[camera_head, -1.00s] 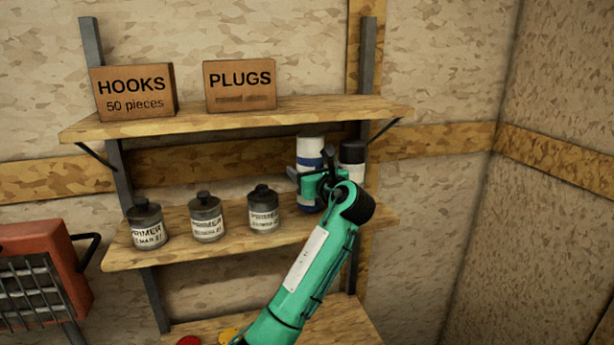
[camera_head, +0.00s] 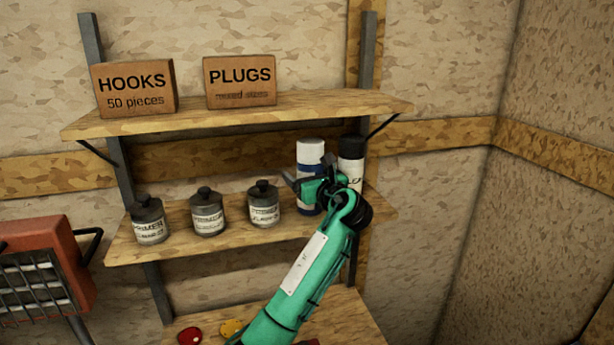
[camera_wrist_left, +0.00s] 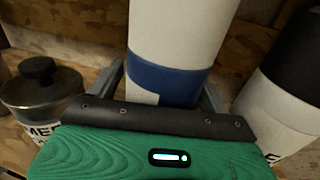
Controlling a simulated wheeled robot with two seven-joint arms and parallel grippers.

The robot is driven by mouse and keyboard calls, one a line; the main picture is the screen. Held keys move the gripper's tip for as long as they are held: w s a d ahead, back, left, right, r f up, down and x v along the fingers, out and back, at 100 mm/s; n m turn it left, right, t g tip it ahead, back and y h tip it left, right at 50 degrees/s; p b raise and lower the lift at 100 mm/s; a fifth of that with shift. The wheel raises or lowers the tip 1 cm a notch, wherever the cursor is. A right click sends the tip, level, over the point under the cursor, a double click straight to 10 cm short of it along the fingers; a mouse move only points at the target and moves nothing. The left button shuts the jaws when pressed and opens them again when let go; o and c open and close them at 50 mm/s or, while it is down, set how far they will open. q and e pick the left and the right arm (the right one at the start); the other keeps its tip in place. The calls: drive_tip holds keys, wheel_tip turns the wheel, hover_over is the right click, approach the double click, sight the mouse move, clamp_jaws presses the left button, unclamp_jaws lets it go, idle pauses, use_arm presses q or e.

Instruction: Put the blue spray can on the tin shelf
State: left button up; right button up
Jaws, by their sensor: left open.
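The blue spray can (camera_head: 309,160), blue and white with a white cap, stands upright at the right end of the middle shelf board. My left gripper (camera_head: 305,184) is open in front of it and hides part of its body. In the left wrist view, the can (camera_wrist_left: 165,82) is between the two open fingers (camera_wrist_left: 160,90); I cannot tell whether they touch it. My right gripper is not in view.
A black-capped can (camera_head: 351,160) stands close to the right of the blue can. The board above holds a HOOKS box (camera_head: 134,88) and a PLUGS box (camera_head: 240,81). A lower board (camera_head: 345,318) carries red and yellow items. A red heater-like unit (camera_head: 45,260) is at left.

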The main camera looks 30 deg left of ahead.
use_arm(q)
drive_tip(key=b+v, duration=0.5)
drive_tip(key=v, duration=0.7)
